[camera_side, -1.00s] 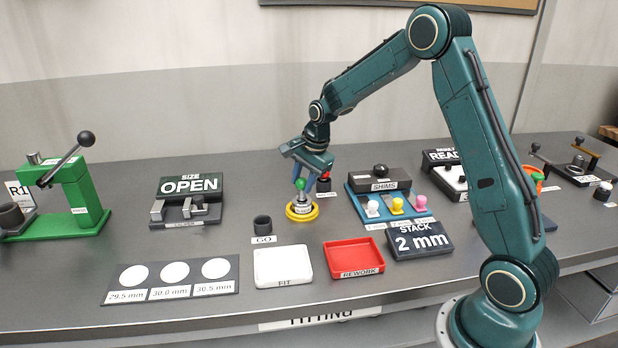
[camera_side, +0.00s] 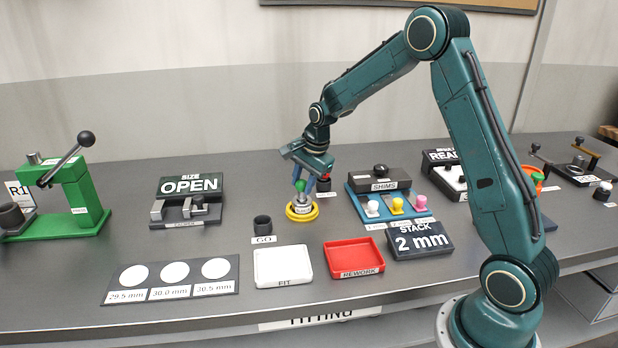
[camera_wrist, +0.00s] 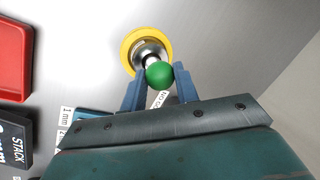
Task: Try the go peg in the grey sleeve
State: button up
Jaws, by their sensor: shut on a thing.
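My gripper (camera_side: 303,186) points down, its blue fingers shut on the green knob of the go peg (camera_side: 300,185). In the wrist view the green knob of the go peg (camera_wrist: 160,75) sits between the fingertips (camera_wrist: 158,80). Directly below it is the grey sleeve (camera_side: 302,207), standing within a yellow ring (camera_side: 291,214). The ring also shows in the wrist view (camera_wrist: 129,47). The peg is upright over the sleeve and its lower part is hidden, so I cannot tell how deep it sits.
The dark GO holder (camera_side: 262,223) is empty. A red-topped peg (camera_side: 323,182) stands close behind my gripper. A white FIT tray (camera_side: 282,266) and red REWORK tray (camera_side: 354,258) lie in front, both empty. The shim stand (camera_side: 372,182) is to the right.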

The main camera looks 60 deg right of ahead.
jog(key=shift+f, duration=1.25)
dwell(3.3)
jog(key=shift+r, duration=0.3)
jog(key=shift+r, duration=1.45)
jog(key=shift+r, duration=0.7)
jog(key=shift+r, duration=0.35)
jog(key=shift+r, duration=0.7)
jog(key=shift+r, duration=0.35)
jog(key=shift+r, duration=0.15)
